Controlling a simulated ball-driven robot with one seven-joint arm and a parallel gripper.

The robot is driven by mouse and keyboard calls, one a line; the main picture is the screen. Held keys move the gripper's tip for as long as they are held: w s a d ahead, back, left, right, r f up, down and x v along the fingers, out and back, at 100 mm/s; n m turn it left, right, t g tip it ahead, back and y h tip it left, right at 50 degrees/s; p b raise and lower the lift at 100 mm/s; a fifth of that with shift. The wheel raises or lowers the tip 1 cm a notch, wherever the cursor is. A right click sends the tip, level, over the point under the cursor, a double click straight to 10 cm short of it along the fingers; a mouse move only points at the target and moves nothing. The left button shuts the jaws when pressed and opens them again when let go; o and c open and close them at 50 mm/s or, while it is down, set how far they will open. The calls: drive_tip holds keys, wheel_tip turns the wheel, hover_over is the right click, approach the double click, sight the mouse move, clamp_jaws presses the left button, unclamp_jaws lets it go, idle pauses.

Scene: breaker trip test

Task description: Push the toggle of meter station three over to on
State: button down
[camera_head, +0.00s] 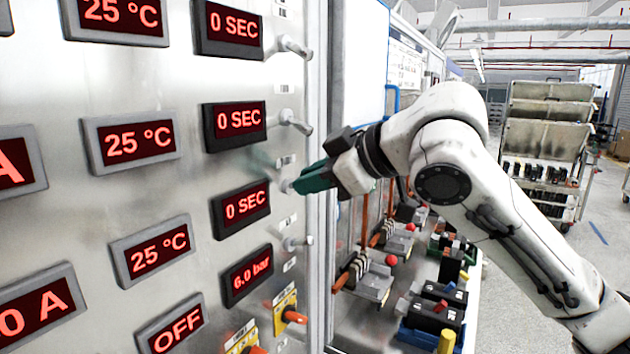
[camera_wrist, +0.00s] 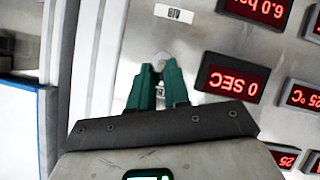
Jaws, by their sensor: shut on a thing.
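The meter panel (camera_head: 75,200) fills the left of the head view, with red displays and a column of silver toggles along its right edge. My gripper (camera_head: 298,186), with green fingers, is at the toggle (camera_head: 283,184) beside the third visible "0 SEC" display (camera_head: 241,206). In the wrist view, my gripper (camera_wrist: 161,75) is shut on this toggle, whose pale round end (camera_wrist: 160,58) shows between the fingertips; the fingers hide the rest. The display (camera_wrist: 230,82) appears upside down there. Which way the toggle is tipped cannot be told.
Other toggles sit above (camera_head: 296,122) and below (camera_head: 298,242), close to my gripper. Orange-handled yellow switches (camera_head: 287,312) are lower down. A bench (camera_head: 468,340) with breakers stands right of the panel; a cart (camera_head: 545,135) stands behind. Floor at right is clear.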

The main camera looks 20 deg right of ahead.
drive_tip(key=shift+r, duration=0.1)
idle(0.3)
drive_tip(key=c, duration=1.1)
unclamp_jaws()
drive_tip(key=shift+w, duration=0.1)
drive_tip(key=b+v, duration=0.2)
drive_tip(key=v, duration=0.8)
drive_tip(key=shift+s+r+b, duration=0.25)
drive_tip(key=shift+r+b, duration=0.1)
drive_tip(key=shift+b, duration=0.05)
drive_tip(key=shift+d, duration=0.1)
